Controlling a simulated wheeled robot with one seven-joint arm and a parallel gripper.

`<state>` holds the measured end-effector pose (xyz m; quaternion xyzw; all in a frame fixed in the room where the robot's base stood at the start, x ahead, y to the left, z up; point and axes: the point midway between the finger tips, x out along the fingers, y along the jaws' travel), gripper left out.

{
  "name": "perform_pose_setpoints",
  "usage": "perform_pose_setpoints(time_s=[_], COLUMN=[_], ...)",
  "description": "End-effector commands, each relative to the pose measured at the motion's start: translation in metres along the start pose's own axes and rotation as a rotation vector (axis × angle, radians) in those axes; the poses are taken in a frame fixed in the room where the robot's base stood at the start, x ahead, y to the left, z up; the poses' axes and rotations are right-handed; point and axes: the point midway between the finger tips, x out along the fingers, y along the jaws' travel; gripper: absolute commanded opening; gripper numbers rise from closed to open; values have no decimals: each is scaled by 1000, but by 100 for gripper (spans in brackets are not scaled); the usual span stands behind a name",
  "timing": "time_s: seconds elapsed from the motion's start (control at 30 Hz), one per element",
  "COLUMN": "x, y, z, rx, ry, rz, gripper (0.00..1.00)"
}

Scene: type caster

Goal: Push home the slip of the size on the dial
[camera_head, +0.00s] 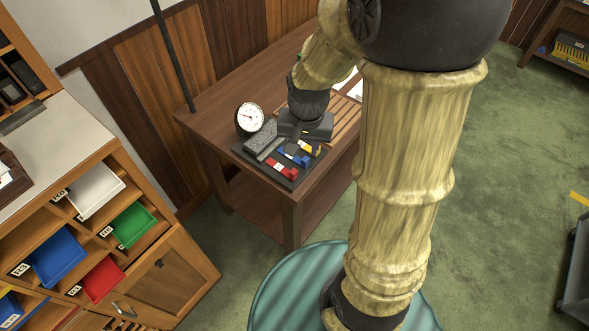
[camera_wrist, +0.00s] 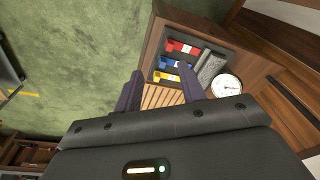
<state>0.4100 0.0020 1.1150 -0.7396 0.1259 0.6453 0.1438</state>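The white round dial (camera_head: 250,118) stands on the brown table's far left part; its red needle shows, but its markings are too small to read. It also shows in the wrist view (camera_wrist: 227,87). Red (camera_head: 281,168), blue (camera_head: 295,156) and yellow (camera_head: 310,147) slips lie side by side in a dark tray (camera_head: 290,183). The wrist view shows the red (camera_wrist: 183,47), blue (camera_wrist: 176,62) and yellow (camera_wrist: 169,76) slips beyond my fingers. My gripper (camera_wrist: 160,90) is open and empty, above the table near the yellow slip. In the head view my arm partly hides the table behind it.
A speckled grey block (camera_head: 261,136) lies along the tray's left side. Wooden slats (camera_wrist: 162,97) lie beside the tray, below my fingers. A cabinet with coloured bins (camera_head: 133,224) stands at left. The green floor to the right is mostly clear.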

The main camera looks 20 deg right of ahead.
Motion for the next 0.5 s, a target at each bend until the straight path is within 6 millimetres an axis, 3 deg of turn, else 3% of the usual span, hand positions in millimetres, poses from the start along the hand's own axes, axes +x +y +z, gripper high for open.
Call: perform_pose_setpoints(time_s=[0.1,0.23,0.5], x=[22,39,48], y=[-14,-21,-23], z=[-32,-57,-71], rx=[222,431,567], ry=[-52,-90,-110], rz=[28,61,86], gripper=[40,40,40])
